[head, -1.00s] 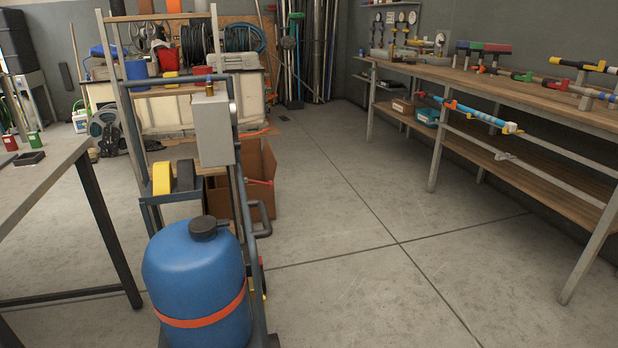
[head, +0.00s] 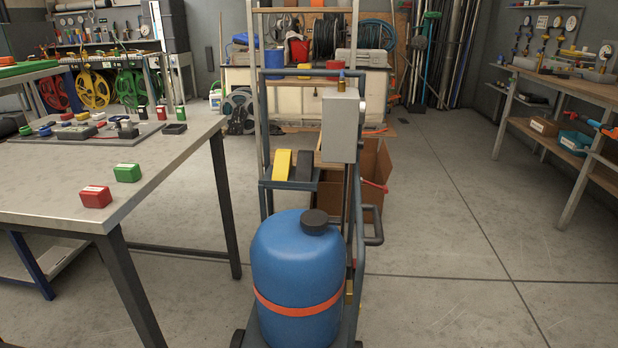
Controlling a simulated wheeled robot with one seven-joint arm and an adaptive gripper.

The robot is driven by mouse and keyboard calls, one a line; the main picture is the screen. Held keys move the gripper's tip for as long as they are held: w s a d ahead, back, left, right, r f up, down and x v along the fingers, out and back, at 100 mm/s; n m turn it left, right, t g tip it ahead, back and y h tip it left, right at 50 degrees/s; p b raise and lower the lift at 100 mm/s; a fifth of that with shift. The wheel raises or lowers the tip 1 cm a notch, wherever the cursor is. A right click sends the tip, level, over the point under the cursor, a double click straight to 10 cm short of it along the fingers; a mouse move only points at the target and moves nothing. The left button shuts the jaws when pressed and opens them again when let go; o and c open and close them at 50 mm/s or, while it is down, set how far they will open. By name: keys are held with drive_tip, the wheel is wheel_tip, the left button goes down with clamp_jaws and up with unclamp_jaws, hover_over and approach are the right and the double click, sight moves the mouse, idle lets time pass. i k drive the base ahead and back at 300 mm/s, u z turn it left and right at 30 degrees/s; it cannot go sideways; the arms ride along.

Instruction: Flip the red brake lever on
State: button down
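No part of my gripper shows in the head view. A thin red bar (head: 375,186) sticks out to the right of the cart, in front of a cardboard box. It is small, and I cannot tell whether it is the brake lever or which position it is in. Hose reels stand in the back left: a yellow reel (head: 92,89), a green reel (head: 130,83) and a red reel (head: 54,92). No lever can be made out on them at this distance.
A cart frame (head: 264,130) with a blue tank (head: 297,270) and a grey box (head: 342,124) stands close ahead. A metal table (head: 60,185) with red and green blocks is at the left. A workbench (head: 560,84) is at the right. Open floor (head: 450,230) lies between cart and workbench.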

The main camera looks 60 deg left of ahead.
sight(384, 188)
drive_tip(key=u, duration=2.35)
